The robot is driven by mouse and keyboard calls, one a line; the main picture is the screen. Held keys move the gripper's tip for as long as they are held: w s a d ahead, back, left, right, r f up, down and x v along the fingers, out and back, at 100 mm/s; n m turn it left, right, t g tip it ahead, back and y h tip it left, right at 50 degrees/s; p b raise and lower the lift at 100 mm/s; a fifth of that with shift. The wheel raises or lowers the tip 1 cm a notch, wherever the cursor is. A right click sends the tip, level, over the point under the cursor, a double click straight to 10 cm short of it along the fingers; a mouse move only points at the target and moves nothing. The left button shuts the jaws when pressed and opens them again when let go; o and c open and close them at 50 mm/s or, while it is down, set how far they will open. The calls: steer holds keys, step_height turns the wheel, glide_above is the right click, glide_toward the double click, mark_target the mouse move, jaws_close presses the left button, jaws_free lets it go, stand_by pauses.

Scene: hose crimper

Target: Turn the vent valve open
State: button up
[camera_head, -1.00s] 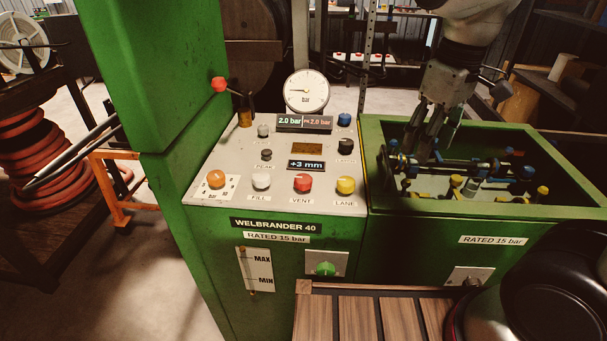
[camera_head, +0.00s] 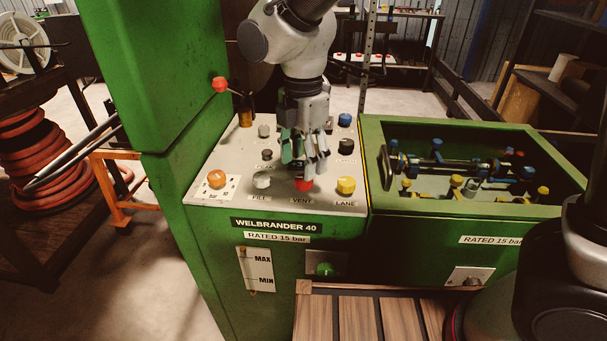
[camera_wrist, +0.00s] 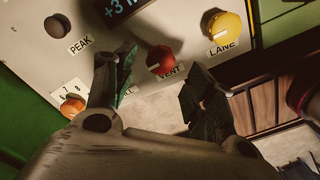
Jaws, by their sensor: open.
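The red vent valve knob (camera_head: 303,185) sits on the sloped grey panel above the label VENT, between the white FILL knob and the yellow LANE knob. In the wrist view the red knob (camera_wrist: 160,59) has a pale pointer line and lies beyond the gap between my fingertips. My gripper (camera_head: 304,160) is over the panel, just above and behind the red knob in the head view, with nothing between its fingers. In the wrist view my gripper (camera_wrist: 160,97) is open, its fingers apart. I cannot tell whether a finger touches the knob.
The yellow LANE knob (camera_head: 346,185) is close on the right and the white FILL knob (camera_head: 261,180) on the left. An orange knob (camera_head: 216,179) is farther left. The open green trough (camera_head: 480,212) is to the right.

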mark_target(304, 184)
steer(key=shift+f, duration=2.3)
steer(key=c, duration=1.1)
